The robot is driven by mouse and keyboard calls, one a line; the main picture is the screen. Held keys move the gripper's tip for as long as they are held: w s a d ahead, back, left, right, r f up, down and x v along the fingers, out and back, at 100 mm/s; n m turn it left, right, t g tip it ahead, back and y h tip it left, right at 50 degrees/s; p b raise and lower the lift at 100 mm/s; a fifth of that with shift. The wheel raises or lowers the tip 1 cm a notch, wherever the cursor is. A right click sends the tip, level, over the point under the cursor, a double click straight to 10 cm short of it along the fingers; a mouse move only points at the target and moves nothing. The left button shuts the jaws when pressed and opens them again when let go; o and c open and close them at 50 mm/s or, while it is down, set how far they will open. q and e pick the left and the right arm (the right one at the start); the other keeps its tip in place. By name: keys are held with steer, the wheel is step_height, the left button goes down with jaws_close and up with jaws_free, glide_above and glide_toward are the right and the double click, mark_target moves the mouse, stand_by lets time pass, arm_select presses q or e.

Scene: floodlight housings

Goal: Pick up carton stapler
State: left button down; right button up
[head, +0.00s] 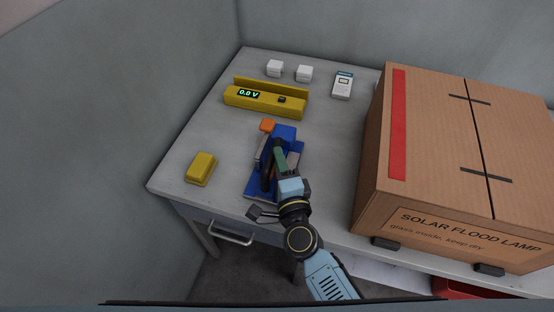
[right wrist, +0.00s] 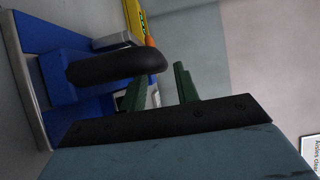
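The carton stapler (head: 283,133) looks like the blue tool with a black handle, on the table near its front edge. In the right wrist view its black handle (right wrist: 115,67) and blue body fill the left side. My right gripper (head: 286,160) is over the stapler and hides part of it in the head view. In the right wrist view the green fingers (right wrist: 160,87) stand apart with a gap between them. The handle's rounded end is close to the fingers; I cannot tell whether they touch. My left gripper is not in view.
A large cardboard carton (head: 452,205) stands to the right. A yellow tester with a display (head: 265,102), two white blocks (head: 274,68) and a white meter (head: 343,85) are behind. A yellow block (head: 201,168) lies left. Bare table (head: 222,137) lies between; walls rise left and behind.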

steer(key=x, duration=0.2)
steer(key=shift+w, duration=0.3)
steer(key=shift+w+a, duration=0.1)
steer(key=shift+w, duration=0.1)
steer(key=shift+c, duration=0.4)
jaws_close()
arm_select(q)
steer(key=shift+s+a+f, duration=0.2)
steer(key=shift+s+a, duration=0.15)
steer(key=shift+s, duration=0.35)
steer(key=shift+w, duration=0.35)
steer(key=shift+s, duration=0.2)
arm_select(e)
steer(key=shift+r, duration=0.15)
